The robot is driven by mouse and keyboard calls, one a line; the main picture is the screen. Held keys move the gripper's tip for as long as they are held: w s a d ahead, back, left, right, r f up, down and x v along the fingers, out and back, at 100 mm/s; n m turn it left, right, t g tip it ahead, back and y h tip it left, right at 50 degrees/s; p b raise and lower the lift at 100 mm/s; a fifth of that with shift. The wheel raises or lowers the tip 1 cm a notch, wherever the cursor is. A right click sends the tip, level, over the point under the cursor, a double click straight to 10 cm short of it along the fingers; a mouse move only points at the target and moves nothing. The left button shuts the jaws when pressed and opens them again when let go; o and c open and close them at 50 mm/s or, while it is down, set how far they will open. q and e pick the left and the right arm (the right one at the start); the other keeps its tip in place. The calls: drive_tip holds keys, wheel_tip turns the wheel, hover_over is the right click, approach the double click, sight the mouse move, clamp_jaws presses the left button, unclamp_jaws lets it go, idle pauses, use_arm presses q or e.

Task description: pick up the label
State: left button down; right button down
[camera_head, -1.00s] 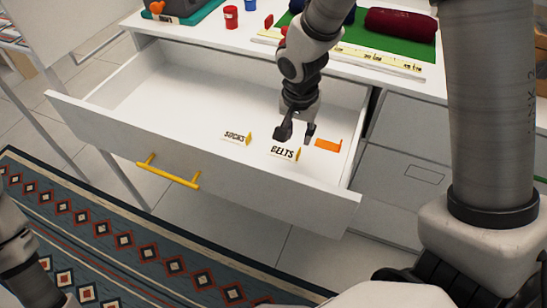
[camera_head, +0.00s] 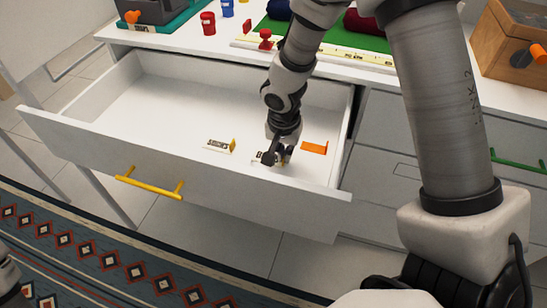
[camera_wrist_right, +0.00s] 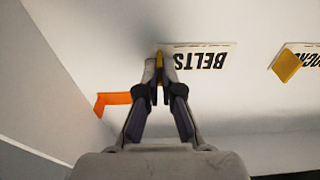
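The white BELTS label (camera_wrist_right: 200,56) with a yellow tab lies in the open drawer (camera_head: 120,112). In the head view it is mostly hidden behind my right gripper (camera_head: 277,157). In the wrist view the right gripper's fingertips (camera_wrist_right: 160,62) are close together with the yellow tab between them, and they look shut on it. The label looks to be at the drawer floor; I cannot tell whether it is lifted. The SOCKS label (camera_head: 219,145), also with a yellow tab, lies to the left in the head view. My left gripper is not in view.
An orange piece (camera_head: 314,147) lies in the drawer close to the right gripper. The drawer's front panel (camera_head: 200,168) with a yellow handle (camera_head: 148,186) stands nearest me. The drawer's left part is clear. A red cup (camera_head: 208,23) stands on the top behind.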

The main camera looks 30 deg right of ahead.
wheel_tip(320, 180, up, 10)
drive_tip(key=p, duration=0.3)
idle(1.1)
